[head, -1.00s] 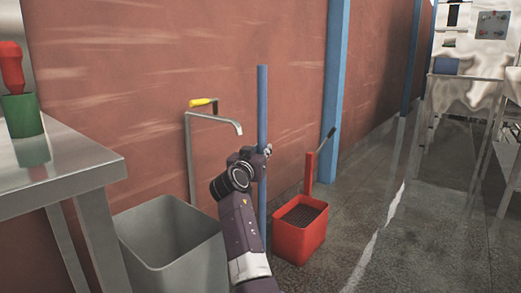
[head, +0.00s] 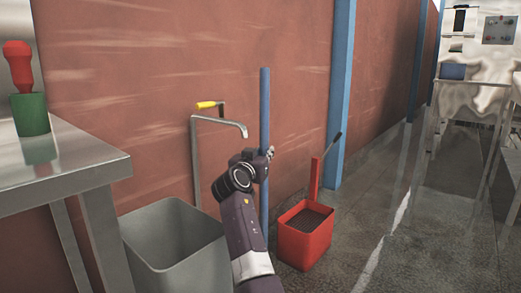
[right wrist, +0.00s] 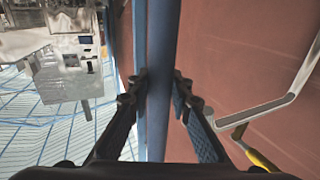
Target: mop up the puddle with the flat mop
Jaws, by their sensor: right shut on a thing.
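A blue upright pole, the flat mop's handle (head: 264,108), stands in front of the red-brown wall. My right gripper (head: 264,155) is shut around it partway down. In the right wrist view the handle (right wrist: 161,40) runs between the two fingers of the gripper (right wrist: 159,88). The mop's head is hidden or out of frame below. I cannot make out a distinct puddle; the dark floor (head: 440,235) looks glossy, with a pale streak. My left gripper is not in view.
A grey bin (head: 172,250) stands left of my right arm, below a tap (head: 219,122) with a yellow handle. A red wringer bucket (head: 305,240) stands close on the right. A metal table (head: 70,165) is at the left. Open floor runs along the wall on the right.

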